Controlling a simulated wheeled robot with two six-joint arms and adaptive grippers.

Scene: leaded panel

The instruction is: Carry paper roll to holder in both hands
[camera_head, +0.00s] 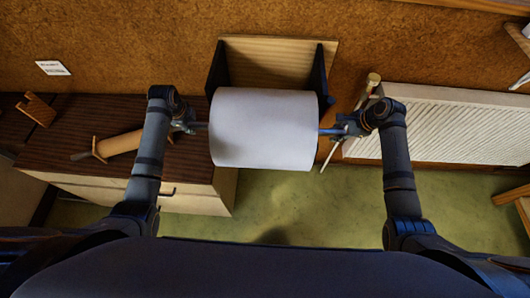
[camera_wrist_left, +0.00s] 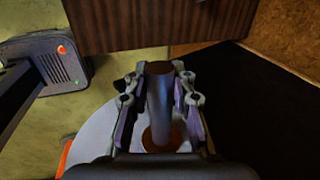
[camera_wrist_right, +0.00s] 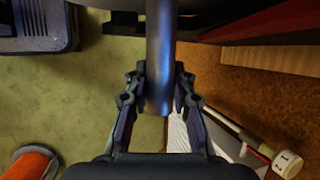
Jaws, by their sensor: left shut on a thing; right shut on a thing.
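The large white paper roll (camera_head: 264,130) hangs level between my two grippers, with a metal rod sticking out of each end. My left gripper (camera_head: 192,127) is shut on the rod's left end; the left wrist view shows that rod end (camera_wrist_left: 160,95) between the fingers, with the brown core (camera_wrist_left: 160,138) behind it. My right gripper (camera_head: 340,130) is shut on the rod's right end (camera_wrist_right: 160,60). The holder (camera_head: 270,62), a pale wooden back with dark side brackets, is on the wall. The roll covers its lower part in the head view; I cannot tell whether they touch.
A dark-topped cabinet (camera_head: 85,115) stands at left, with a brown roller (camera_head: 120,143) and a wooden piece (camera_head: 36,110) on top. A white radiator (camera_head: 450,125) is at right, with its valve (camera_wrist_right: 285,163) near the right gripper. Green floor (camera_head: 290,205) below is open.

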